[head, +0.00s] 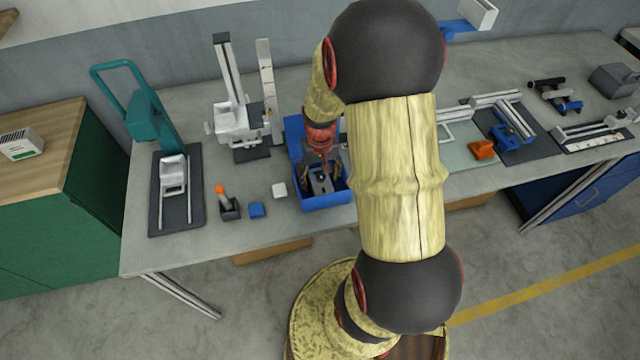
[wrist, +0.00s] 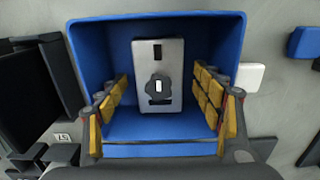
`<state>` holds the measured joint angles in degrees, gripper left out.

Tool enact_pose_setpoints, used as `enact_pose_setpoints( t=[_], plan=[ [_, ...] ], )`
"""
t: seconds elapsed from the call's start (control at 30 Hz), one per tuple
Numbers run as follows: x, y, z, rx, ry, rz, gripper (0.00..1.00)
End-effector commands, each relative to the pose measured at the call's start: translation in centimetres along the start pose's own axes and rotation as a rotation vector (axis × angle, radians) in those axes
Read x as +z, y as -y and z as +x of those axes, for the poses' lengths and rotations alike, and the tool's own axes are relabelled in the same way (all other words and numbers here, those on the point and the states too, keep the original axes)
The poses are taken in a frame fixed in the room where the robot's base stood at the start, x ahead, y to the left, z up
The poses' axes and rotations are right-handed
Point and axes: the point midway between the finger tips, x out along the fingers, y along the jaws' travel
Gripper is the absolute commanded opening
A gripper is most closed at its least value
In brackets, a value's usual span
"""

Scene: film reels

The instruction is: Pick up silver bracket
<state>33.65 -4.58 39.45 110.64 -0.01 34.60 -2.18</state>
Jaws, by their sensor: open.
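The silver bracket (wrist: 172,62) is a light grey plate with dark slots and a dark knob-like piece on its face. It lies inside a blue bin (wrist: 90,38) in the wrist view. In the head view the bracket (head: 321,182) shows small in the blue bin (head: 325,201) on the table. My gripper (wrist: 160,100) is open, with its yellow-padded fingers to the left and right of the bracket, apart from it. In the head view my gripper (head: 324,172) points down into the bin. My arm hides part of the bin's right side there.
The bin's walls stand close around the fingers. A white block (head: 279,190), a blue block (head: 257,210) and an orange-tipped item (head: 227,203) are left of the bin. A white stand (head: 238,120) is behind it. A dark mat (head: 155,220) lies farther left.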

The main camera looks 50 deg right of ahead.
Motion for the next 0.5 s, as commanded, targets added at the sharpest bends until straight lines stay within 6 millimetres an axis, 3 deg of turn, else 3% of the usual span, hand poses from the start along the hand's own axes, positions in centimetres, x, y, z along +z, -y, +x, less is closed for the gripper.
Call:
enact_pose_setpoints(
  t=[0.27, 0.5],
  plan=[
    [-0.09, -0.03, 0.41, 0.0, -0.003, 0.001, 0.66],
    [-0.07, -0.03, 0.41, 0.0, -0.002, 0.001, 0.52]
  ],
)
